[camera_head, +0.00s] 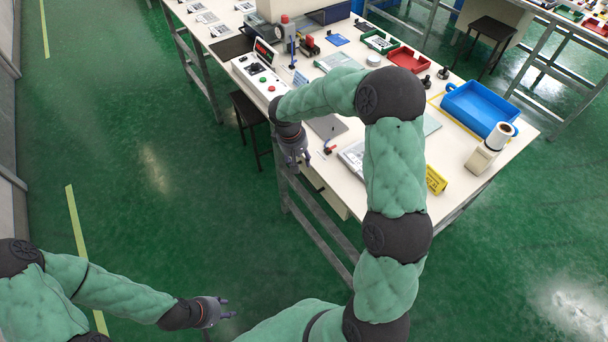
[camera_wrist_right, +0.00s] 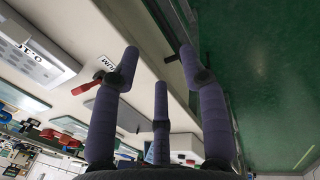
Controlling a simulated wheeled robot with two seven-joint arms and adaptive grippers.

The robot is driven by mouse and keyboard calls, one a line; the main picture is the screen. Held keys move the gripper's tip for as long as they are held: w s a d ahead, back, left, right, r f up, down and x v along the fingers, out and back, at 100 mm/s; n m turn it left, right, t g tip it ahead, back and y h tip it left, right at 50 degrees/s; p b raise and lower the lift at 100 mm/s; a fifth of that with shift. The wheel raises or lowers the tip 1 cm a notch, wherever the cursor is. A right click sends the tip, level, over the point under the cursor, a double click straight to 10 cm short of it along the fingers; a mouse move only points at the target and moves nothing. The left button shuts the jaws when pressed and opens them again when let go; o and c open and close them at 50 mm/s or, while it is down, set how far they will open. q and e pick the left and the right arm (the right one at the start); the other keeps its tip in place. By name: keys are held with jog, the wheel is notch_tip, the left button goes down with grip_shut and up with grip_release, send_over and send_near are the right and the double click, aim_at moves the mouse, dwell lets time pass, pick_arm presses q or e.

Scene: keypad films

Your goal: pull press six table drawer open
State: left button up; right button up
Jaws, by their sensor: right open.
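The white press table (camera_head: 470,175) has a pale drawer (camera_head: 328,196) under its near edge, partly hidden by my right arm. It looks shut, though the view is steep. My right gripper (camera_head: 296,163) is open and empty at that edge, close to the drawer. In the right wrist view, the fingers of my right gripper (camera_wrist_right: 159,62) are spread, and a small dark bar (camera_wrist_right: 172,57), probably the drawer's handle, shows between the fingertips. I cannot tell whether they touch it. My left gripper (camera_head: 226,308) is open and empty, low over the floor at the lower left.
The tabletop holds a blue bin (camera_head: 478,108), a red tray (camera_head: 408,59), a yellow sign (camera_head: 436,180) and a white dispenser (camera_head: 490,150). A dark stool (camera_head: 250,125) stands by the table's left side. The green floor (camera_head: 150,200) in front is clear.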

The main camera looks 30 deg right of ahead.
aim_at(304, 179)
jog(key=f+b, duration=0.1)
jog(key=f, duration=0.2)
jog(key=d+f+b, duration=0.1)
jog(key=f, duration=0.3)
jog(key=d+f+b, duration=0.1)
jog(key=f, duration=0.2)
jog(key=shift+f+b, duration=0.3)
grip_shut()
